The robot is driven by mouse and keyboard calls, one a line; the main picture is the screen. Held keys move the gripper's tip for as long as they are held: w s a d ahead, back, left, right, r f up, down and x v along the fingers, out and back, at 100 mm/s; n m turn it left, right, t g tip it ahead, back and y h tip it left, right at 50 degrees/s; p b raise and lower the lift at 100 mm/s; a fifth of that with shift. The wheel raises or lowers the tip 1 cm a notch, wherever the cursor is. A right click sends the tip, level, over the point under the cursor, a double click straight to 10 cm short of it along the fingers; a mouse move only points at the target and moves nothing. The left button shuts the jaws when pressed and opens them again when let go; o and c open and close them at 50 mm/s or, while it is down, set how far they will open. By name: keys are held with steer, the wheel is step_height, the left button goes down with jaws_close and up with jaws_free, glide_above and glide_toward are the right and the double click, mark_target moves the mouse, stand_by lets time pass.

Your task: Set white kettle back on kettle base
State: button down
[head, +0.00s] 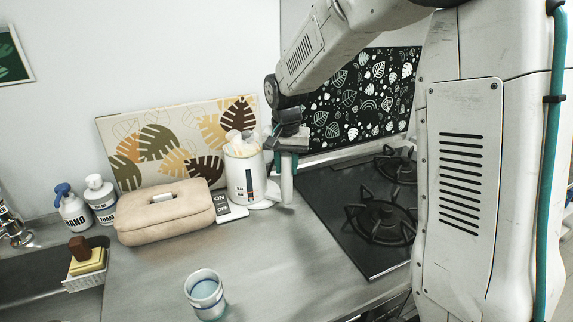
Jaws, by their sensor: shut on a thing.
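The white kettle (242,178) stands upright at the back of the counter, with a dark and red mark on its side and a pale lid or top. Its white handle (287,184) is on the right side. My gripper (287,149) comes down from above and is shut on the top of the handle; the fingertips are partly hidden. The kettle base (235,213), with a grey ON/OFF panel, is at the kettle's foot, mostly covered by it. I cannot tell whether the kettle rests on the base or is just above it.
A beige fabric box (166,222) sits close to the left of the base. A black gas hob (335,212) lies to the right. A blue-white cup (205,296) stands in front. Soap bottles (101,200) and a sink (45,279) are at left. The middle counter is clear.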

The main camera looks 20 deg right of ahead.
steer(key=shift+f, duration=0.1)
steer(key=c, duration=1.1)
jaws_free()
steer(key=r, duration=1.2)
steer(key=shift+s+a, duration=0.25)
steer(key=shift+s, duration=0.1)
steer(key=shift+s+r, duration=0.25)
steer(key=s+f+n, duration=0.1)
steer(key=s+n, duration=0.1)
steer(key=s, duration=0.8)
steer(key=s+n, duration=0.2)
steer(key=s, duration=0.9)
steer(key=s+f+n, duration=0.1)
steer(key=s+n, duration=0.1)
steer(key=s, duration=0.9)
steer(key=shift+a+f+t, duration=0.15)
steer(key=shift+f+t, duration=0.15)
